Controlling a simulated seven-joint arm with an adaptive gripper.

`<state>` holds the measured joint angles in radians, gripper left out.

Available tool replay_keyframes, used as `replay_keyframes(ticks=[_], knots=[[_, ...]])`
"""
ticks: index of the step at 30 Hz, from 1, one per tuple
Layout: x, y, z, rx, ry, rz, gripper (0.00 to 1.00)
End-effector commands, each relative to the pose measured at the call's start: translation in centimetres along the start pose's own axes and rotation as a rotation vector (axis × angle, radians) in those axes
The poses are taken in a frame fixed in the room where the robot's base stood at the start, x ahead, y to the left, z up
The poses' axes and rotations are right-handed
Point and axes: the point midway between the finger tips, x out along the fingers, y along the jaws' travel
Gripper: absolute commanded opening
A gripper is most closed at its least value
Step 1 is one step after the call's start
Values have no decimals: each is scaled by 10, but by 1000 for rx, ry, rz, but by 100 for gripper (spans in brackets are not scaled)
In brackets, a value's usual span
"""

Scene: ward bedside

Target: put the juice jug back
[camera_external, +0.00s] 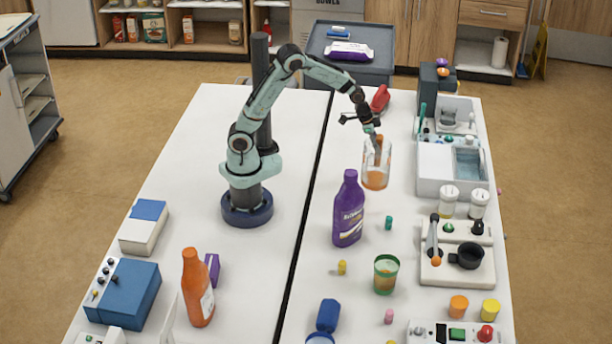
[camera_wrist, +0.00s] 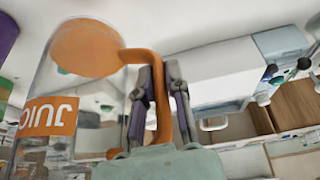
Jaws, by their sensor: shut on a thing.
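The juice jug (camera_external: 375,179) is clear with an orange lower part, at the right-middle of the table in the external view. My gripper (camera_external: 374,138) is at its top, pointing down. In the wrist view the jug (camera_wrist: 88,95) fills the left side, with an orange lid, an orange handle and an orange label with white letters. The two fingers of my gripper (camera_wrist: 160,85) are shut on the orange handle. The jug looks about upright; I cannot tell whether its base touches the table.
A purple bottle (camera_external: 348,210) stands in front and left of the jug. A small teal item (camera_external: 389,222) and a green-rimmed cup (camera_external: 386,275) are nearer the front. A white sink unit (camera_external: 435,165) is to the right, a red item (camera_external: 380,98) behind.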

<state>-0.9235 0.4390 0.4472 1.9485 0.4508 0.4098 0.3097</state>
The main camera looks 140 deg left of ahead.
Motion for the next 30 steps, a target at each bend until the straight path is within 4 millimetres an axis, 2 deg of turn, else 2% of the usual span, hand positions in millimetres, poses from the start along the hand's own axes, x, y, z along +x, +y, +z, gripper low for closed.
replay_keyframes(ticks=[3, 5, 21, 30], knots=[[-7, -14, 3, -33, 3, -15, 0], [-4, -18, 6, -43, 0, -18, 0], [62, -22, 35, -48, -1, -20, 0], [64, -22, 35, -48, 2, -21, 0]])
